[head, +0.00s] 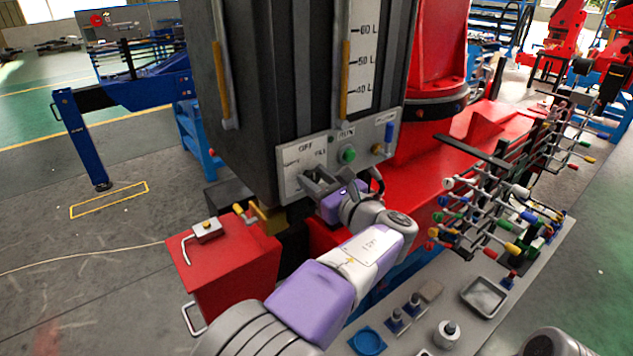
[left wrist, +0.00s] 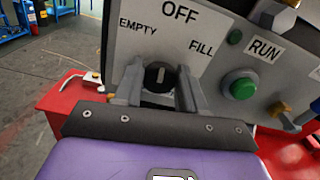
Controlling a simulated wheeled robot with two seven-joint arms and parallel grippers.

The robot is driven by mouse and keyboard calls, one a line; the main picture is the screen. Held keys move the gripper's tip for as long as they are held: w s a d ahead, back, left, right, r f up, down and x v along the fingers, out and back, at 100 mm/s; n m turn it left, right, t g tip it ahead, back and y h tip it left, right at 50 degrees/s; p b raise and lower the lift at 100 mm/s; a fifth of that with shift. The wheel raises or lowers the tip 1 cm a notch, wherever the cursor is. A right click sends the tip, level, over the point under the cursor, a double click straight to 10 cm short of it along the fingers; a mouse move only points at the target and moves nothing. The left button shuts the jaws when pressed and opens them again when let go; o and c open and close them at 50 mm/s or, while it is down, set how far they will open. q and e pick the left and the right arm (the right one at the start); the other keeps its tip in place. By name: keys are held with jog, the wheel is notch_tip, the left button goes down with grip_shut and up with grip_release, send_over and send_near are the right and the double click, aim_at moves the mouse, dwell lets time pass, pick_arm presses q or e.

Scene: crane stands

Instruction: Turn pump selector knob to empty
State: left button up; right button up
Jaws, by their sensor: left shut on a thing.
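The pump selector knob (left wrist: 159,77) is a round black knob with a pale pointer mark. It sits on a light grey panel (head: 307,154) low on the dark tank, below the labels OFF, EMPTY at left and FILL at right. In the left wrist view its mark stands about upright, roughly toward OFF. My left gripper (head: 318,182) is at the panel, and its two fingers are shut on the knob, one on each side. In the head view the gripper hides the knob. My right gripper is not in view.
A green RUN button (left wrist: 243,88) sits right of the knob, close to the right finger; it also shows in the head view (head: 347,154). A blue-handled lever (head: 389,133) is farther right. A red box (head: 225,267) stands below left. A rack with coloured tips (head: 490,215) stands right.

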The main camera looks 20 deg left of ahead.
pick_arm(q)
jog(key=n+b, duration=0.2)
jog(key=n, duration=0.2)
jog(key=shift+f+b, duration=0.2)
jog(key=shift+b, duration=0.2)
jog(key=shift+s+n+b, duration=0.1)
jog(key=shift+n+b, duration=1.2)
jog(key=shift+n, duration=0.5)
jog(key=shift+r, duration=0.1)
jog(key=o, duration=1)
jog(key=v, duration=0.7)
jog(key=shift+s+d, duration=0.2)
